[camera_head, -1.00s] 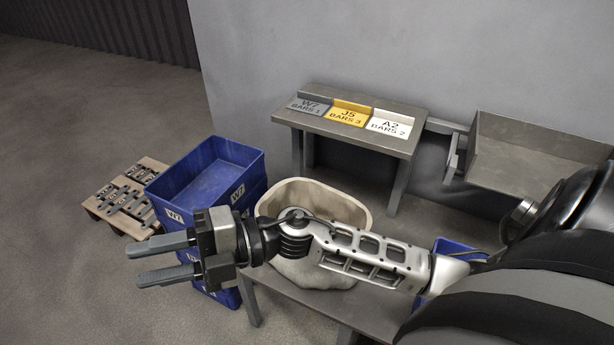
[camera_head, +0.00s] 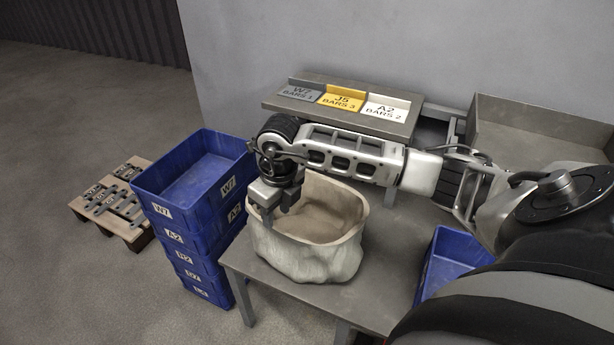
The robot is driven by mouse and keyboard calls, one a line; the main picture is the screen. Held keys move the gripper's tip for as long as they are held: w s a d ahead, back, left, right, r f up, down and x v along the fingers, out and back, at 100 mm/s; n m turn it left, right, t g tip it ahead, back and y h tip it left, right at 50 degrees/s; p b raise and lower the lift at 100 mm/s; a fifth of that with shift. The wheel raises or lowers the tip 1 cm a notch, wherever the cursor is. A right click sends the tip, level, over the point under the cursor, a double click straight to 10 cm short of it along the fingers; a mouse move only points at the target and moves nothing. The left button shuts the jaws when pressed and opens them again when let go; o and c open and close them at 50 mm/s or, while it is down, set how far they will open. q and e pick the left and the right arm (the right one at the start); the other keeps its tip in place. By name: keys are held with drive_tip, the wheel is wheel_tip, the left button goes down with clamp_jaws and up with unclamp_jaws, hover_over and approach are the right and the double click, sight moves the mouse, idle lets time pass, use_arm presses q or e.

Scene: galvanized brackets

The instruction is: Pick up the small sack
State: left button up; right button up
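The small sack (camera_head: 305,262) is a cream, open-topped sack standing upright on a grey table. My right gripper (camera_head: 277,212) points down at the sack's left rim. One finger shows in front of the sack's outer wall and the other is near the mouth, with a gap between them, so it looks open. The rim between the fingers is partly hidden by the gripper, and I cannot tell whether they touch it. The inside of the sack looks empty where it shows. My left gripper is not in view.
A stack of blue crates (camera_head: 187,215) stands close left of the sack. The grey table (camera_head: 365,302) has bare room right of the sack, with a blue bin (camera_head: 455,262) beyond. A label bench (camera_head: 345,110) and grey tray (camera_head: 540,140) are behind. A pallet with bars (camera_head: 112,208) lies far left.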

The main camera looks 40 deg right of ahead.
sight(277, 229)
drive_tip(key=f, duration=0.7)
drive_tip(key=shift+w+d+f+b, duration=0.1)
drive_tip(key=shift+w+d+b, duration=0.05)
drive_tip(key=shift+w+b, duration=0.25)
clamp_jaws()
idle(0.9)
